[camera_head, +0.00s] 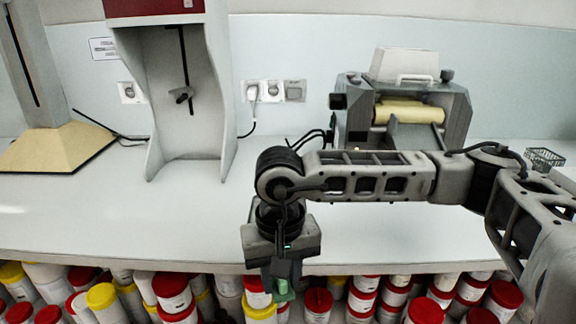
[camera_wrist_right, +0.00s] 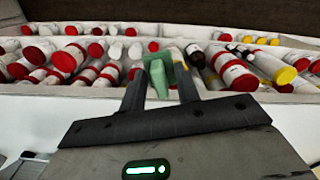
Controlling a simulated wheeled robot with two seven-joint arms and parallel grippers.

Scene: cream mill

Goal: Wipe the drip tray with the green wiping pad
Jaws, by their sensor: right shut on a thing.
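The green wiping pad (camera_head: 282,290) is between the fingers of my right gripper (camera_head: 283,272), which is shut on it and points down at the counter's front edge. In the right wrist view the green pad (camera_wrist_right: 158,77) shows between the two dark fingers. The roller mill (camera_head: 402,105), with a cream-coated roller and a grey sloping plate at its front, stands at the back right, away from the gripper. My right arm crosses in front of the mill's lower part. I cannot make out a separate drip tray. My left gripper is not in view.
The white counter (camera_head: 110,210) is clear at left and centre. A tall grey machine (camera_head: 190,100) and a stand with a tan base (camera_head: 52,148) are at the back left. A wire basket (camera_head: 544,158) is far right. Several lidded jars (camera_head: 172,292) sit below the front edge.

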